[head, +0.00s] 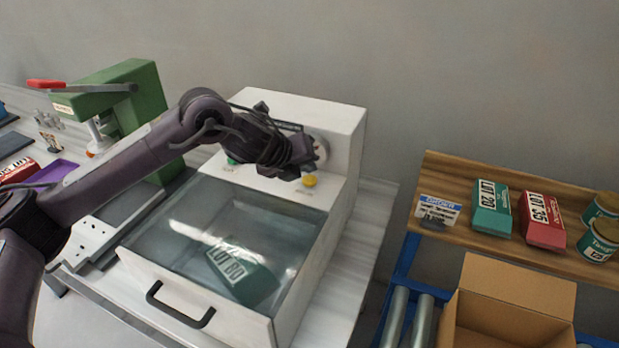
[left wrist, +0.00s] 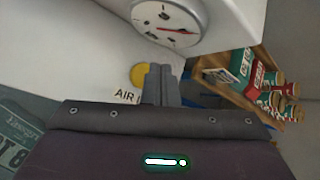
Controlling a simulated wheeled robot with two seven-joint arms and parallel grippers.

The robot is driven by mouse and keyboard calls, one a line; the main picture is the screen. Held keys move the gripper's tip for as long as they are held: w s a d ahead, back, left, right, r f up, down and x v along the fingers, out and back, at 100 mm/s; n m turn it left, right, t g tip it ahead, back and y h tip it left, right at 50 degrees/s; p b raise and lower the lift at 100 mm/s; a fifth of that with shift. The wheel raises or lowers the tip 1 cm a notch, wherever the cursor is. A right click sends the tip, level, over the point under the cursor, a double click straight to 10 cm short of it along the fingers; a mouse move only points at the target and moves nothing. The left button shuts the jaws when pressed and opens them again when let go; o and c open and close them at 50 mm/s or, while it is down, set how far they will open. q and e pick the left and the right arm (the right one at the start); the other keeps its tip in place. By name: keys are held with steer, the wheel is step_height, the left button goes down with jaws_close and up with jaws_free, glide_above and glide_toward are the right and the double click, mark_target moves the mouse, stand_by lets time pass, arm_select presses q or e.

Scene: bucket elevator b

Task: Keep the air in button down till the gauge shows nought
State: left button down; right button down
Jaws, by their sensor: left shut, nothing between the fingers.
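A white machine (head: 342,118) has a clear-lidded chamber (head: 170,262) with a green pack marked LOT 80 (head: 240,272) inside. The yellow air in button (head: 310,181) is on its panel and also shows in the left wrist view (left wrist: 138,75), with part of its label below. The round gauge (left wrist: 165,18) above it has a red needle pointing right; its numbers are too small to read. In the head view the gauge (head: 321,150) is partly hidden by my left gripper (head: 296,172). The gripper's shut, empty fingers (left wrist: 160,70) are beside the button; I cannot tell whether they touch it. My right gripper is out of view.
A green button (head: 232,161) is further left on the panel, partly behind my left arm. A green press (head: 140,95) with a red handle stands at left. At right, a wooden shelf (head: 450,170) holds packs and tins above an open cardboard box (head: 518,290).

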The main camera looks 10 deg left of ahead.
mark_target(306, 181)
arm_select(q)
steer(key=shift+f, duration=0.15)
steer(key=shift+f+b, duration=0.3)
steer(key=shift+b, duration=0.1)
steer(key=shift+f+b, duration=0.4)
steer(key=shift+f, duration=0.2)
stand_by(1.4)
steer(key=shift+r, duration=0.1)
stand_by(1.0)
steer(key=shift+r+p, duration=0.75)
steer(key=shift+r, duration=0.2)
steer(key=shift+r, duration=0.1)
step_height(306, 181, up, 5)
steer(key=p, duration=0.4)
